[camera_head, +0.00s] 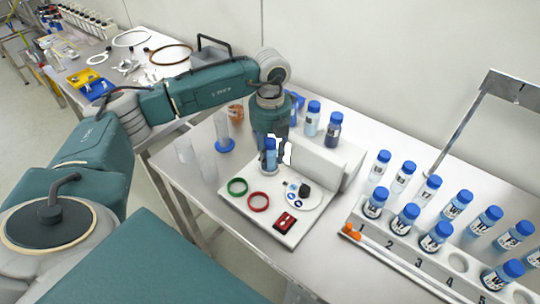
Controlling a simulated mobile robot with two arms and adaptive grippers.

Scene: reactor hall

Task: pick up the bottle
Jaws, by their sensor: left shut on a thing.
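My left arm comes in from the left and reaches over the table, with its wrist pointing down. My left gripper (270,158) is shut on a bottle (270,147) with a blue cap, over the back left part of a white device. The fingers hide part of this bottle. I cannot tell whether its base touches the device. Other bottles with blue caps stand upright: two behind the device (313,119) and several in and behind a numbered rack (404,219) at the right. My right gripper is not in view.
The white device (246,213) carries a green ring (237,187), a red ring (258,201) and a red switch (285,221). A clear cylinder with a blue base (224,144) stands left of it. A metal stand (462,118) rises behind the rack.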

